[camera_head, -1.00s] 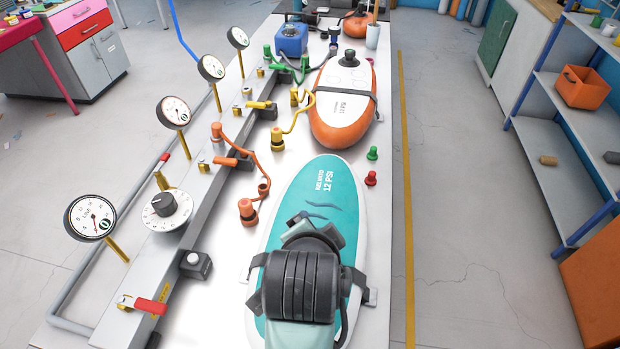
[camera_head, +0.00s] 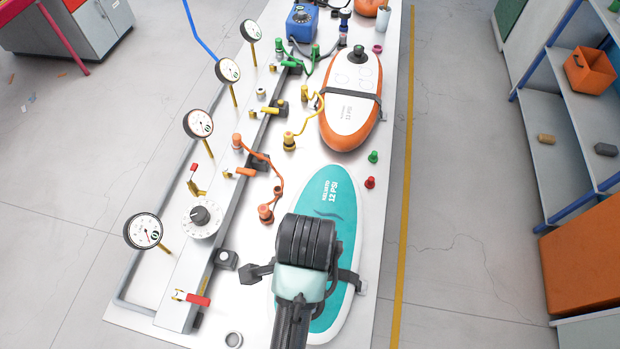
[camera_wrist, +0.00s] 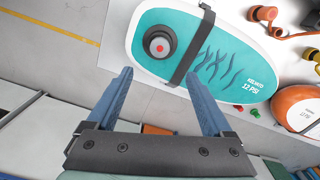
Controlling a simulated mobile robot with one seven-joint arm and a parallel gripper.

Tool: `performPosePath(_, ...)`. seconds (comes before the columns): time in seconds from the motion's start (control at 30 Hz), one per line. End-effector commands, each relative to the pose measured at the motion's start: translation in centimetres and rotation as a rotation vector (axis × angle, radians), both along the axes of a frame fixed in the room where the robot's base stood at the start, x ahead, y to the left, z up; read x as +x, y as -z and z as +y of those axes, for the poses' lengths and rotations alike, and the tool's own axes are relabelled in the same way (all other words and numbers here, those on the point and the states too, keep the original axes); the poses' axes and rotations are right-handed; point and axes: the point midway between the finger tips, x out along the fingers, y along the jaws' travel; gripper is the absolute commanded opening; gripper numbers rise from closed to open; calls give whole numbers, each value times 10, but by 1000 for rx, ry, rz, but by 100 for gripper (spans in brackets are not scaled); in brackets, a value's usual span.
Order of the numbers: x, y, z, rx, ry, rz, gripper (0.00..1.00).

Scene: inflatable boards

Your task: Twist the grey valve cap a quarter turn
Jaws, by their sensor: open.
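The grey valve cap (camera_wrist: 159,43) shows in the wrist view as a round grey cap with a red dot, inside a dark ring on the teal board (camera_wrist: 230,75). The teal board also shows in the head view (camera_head: 335,205), marked 12 PSI, with a dark strap across it. My gripper (camera_wrist: 160,76) is open and empty. Its two blue fingers point toward the cap, one to each side in the picture, apart from it. In the head view my arm covers the cap and the gripper.
An orange and white board (camera_head: 350,110) lies behind the teal one. A grey rail (camera_head: 225,210) with gauges, a dial (camera_head: 202,217) and coloured valves runs along the left. Small green (camera_head: 373,157) and red (camera_head: 370,182) caps stand right of the boards.

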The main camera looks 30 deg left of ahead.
Motion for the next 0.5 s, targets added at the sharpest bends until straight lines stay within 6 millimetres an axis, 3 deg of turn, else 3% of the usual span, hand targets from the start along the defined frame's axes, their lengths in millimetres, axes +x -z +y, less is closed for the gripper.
performPosePath(0.5, -1, 87, -1, -1, 0, 4, 85)
